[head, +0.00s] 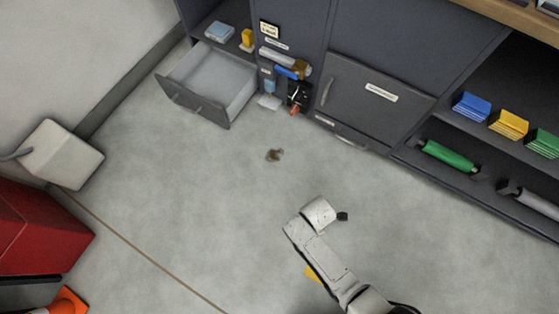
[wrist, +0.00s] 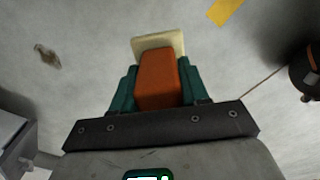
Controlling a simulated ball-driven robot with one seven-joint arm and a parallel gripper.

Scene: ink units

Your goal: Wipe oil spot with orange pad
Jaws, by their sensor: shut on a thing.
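The orange pad (wrist: 158,80) is an orange block with a cream layer (wrist: 160,46) at its far end. My gripper (wrist: 157,88) is shut on the block, with a teal finger on each side. In the head view my arm's end is over the open floor, and its fingers and the pad are hidden there. The oil spot (head: 274,155) is a small brown smear on the grey floor, up and left of my arm's end and apart from it. It also shows in the wrist view (wrist: 47,56), left of the pad.
An open, empty-looking drawer (head: 213,88) juts from the dark cabinet behind the spot. Tools hang on the panel (head: 285,70) beside it. A red case (head: 35,235), an orange cone (head: 62,302) and a pale block (head: 62,153) stand at left. Floor around the spot is clear.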

